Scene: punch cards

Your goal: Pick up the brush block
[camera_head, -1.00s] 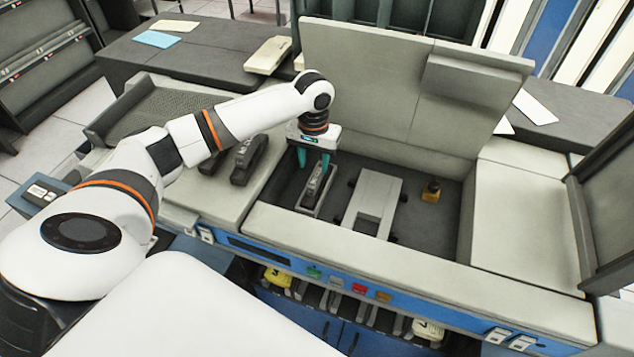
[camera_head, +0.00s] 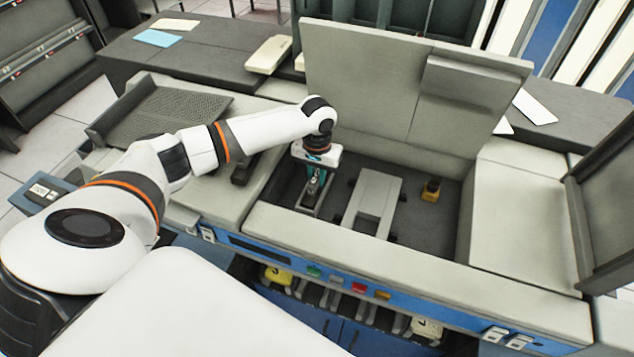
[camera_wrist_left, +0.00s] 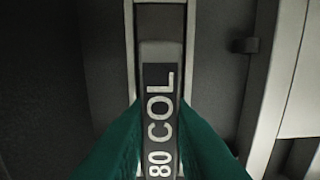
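The brush block (camera_head: 312,190) is a narrow dark block in a light slot-like holder inside the open machine bay. In the left wrist view the block (camera_wrist_left: 160,75) has white "80 COL" lettering and points up the picture, between pale rails. My left gripper (camera_head: 313,172) is low over the block, fingers down. In the left wrist view its green fingers (camera_wrist_left: 160,115) press close along both sides of the block, with no clear gap. The block still sits in its holder. The fingertips are mostly hidden in the head view. My right gripper is not in view.
A pale bracket (camera_head: 372,203) and a small yellow part (camera_head: 431,190) lie to the right in the bay. A raised grey lid (camera_head: 365,80) stands behind. A dark block (camera_head: 243,168) sits on the left deck, partly behind my arm. The front ledge (camera_head: 400,258) borders the bay.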

